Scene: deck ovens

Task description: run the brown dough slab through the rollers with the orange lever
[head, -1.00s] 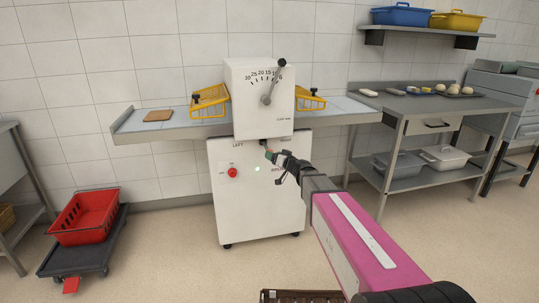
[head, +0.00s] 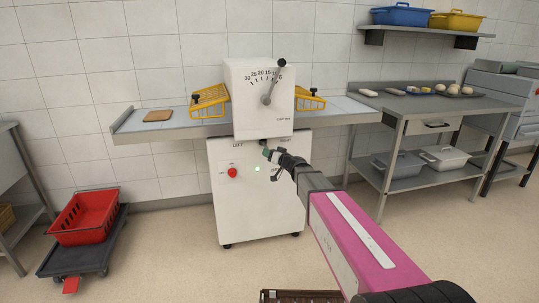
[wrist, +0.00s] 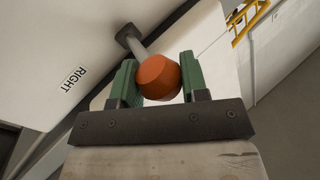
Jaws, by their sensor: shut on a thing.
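The brown dough slab (head: 158,115) lies flat on the left table (head: 128,127) of the white dough sheeter (head: 263,100). In the wrist view the orange lever knob (wrist: 158,77) sits on a grey stem that runs to the machine's front. The green fingers of my gripper (wrist: 158,85) are shut on this knob, one on each side. In the head view my gripper (head: 266,153) is at the machine's front below the head, by the "LEFT" label, and hides most of the lever. The rollers are hidden inside the machine.
Yellow guards (head: 209,101) flank the sheeter head. A thickness dial with a lever (head: 267,98) is on its front. A red crate (head: 84,221) stands on a dolly at left.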

